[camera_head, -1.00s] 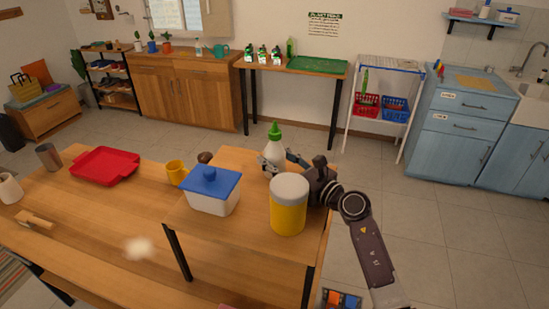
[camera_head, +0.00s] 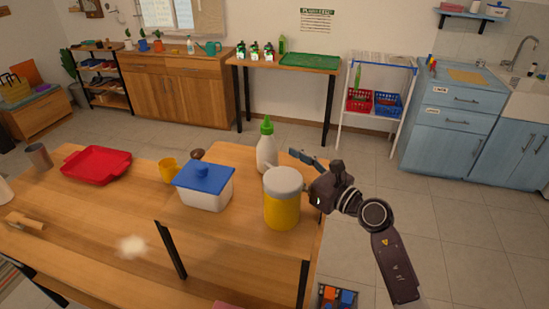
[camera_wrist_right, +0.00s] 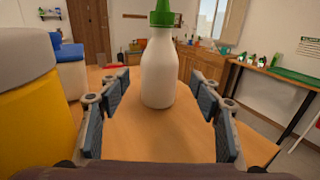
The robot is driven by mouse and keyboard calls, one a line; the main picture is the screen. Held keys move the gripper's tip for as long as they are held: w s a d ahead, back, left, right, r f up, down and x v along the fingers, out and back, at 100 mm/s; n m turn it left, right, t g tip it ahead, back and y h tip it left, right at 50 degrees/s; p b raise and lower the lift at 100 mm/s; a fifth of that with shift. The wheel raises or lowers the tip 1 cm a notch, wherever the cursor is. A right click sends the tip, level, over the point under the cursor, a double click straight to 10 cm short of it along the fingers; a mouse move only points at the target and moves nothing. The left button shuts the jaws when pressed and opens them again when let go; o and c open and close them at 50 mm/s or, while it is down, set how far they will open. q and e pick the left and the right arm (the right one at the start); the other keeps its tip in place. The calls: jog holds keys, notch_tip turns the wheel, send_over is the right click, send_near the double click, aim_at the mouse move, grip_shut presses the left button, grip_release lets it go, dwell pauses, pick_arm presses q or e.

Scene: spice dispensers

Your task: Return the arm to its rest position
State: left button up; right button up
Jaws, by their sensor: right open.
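My right gripper (camera_head: 306,163) is open and empty, just right of a white squeeze bottle with a green pointed cap (camera_head: 266,150). The bottle stands upright on the raised wooden table (camera_head: 235,228). In the right wrist view the bottle (camera_wrist_right: 159,70) stands ahead of the open fingers (camera_wrist_right: 162,100), apart from them as far as I can tell. My left gripper is not in view.
The yellow jar stands close in front of my right gripper. A white tub with a blue lid (camera_head: 205,188) and a yellow mug (camera_head: 168,171) are further left. A red tray (camera_head: 96,165) lies at the far left. Open floor (camera_head: 450,220) is on the right.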

jog(key=shift+s+d, duration=0.35)
jog(key=shift+s, duration=0.15)
